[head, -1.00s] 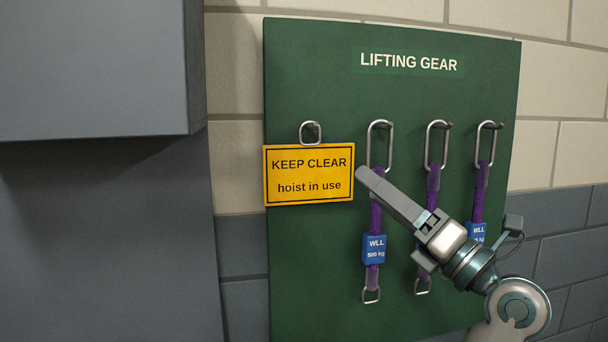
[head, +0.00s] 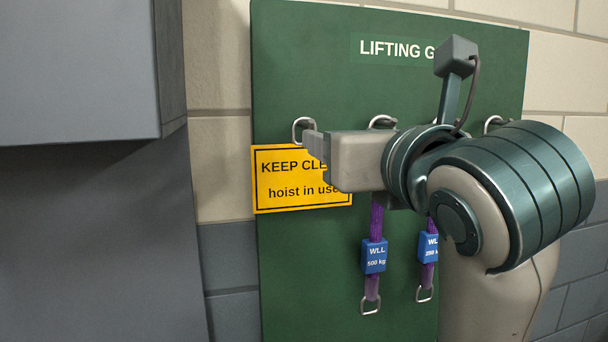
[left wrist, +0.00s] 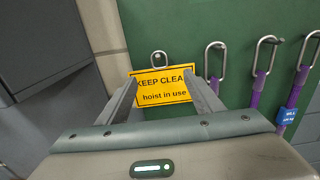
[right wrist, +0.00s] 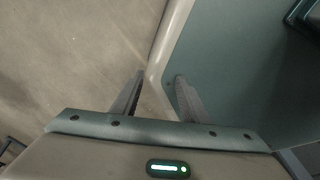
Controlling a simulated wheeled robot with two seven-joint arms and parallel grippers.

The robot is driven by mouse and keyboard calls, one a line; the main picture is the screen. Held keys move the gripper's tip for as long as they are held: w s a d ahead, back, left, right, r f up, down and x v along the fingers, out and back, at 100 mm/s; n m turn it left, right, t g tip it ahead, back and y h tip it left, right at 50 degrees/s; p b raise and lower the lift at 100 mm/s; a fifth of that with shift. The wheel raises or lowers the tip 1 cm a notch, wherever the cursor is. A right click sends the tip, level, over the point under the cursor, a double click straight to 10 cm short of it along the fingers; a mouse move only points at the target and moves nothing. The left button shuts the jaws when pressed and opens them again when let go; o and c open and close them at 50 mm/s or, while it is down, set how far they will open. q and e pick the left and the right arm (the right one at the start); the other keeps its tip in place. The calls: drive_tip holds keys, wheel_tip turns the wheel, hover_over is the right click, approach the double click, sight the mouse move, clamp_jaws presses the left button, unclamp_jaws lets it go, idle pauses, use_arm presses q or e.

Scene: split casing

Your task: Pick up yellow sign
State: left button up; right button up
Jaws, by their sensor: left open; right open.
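The yellow sign (head: 275,190) reads "KEEP CLEAR hoist in use". It hangs flat on the green board, below a metal ring (head: 298,131). My left gripper (head: 313,143) is in front of the sign's upper right in the head view and hides part of its lettering. In the left wrist view the sign (left wrist: 164,90) shows between the open, empty fingers of the left gripper (left wrist: 162,82), with clear space ahead of the tips. My right gripper (right wrist: 155,85) is open and empty in the right wrist view, away from the sign.
The green board (head: 320,270) bears purple slings (head: 371,287) with blue tags on hooks, right of the sign and partly hidden by my arm. A large grey cabinet (head: 75,70) stands at the left. Beige and teal surfaces fill the right wrist view.

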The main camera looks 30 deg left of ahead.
use_arm(q)
drive_tip(key=p+x, duration=0.5)
drive_tip(key=x, duration=0.7)
drive_tip(key=shift+a, duration=0.15)
use_arm(e)
drive_tip(key=shift+g, duration=0.3)
drive_tip(key=r, duration=0.1)
drive_tip(key=s+r, duration=0.1)
drive_tip(key=r, duration=0.2)
drive_tip(key=shift+s+d+r, duration=0.2)
drive_tip(key=shift+s+r, duration=0.1)
drive_tip(key=shift+s, duration=0.05)
drive_tip(key=shift+s, duration=0.1)
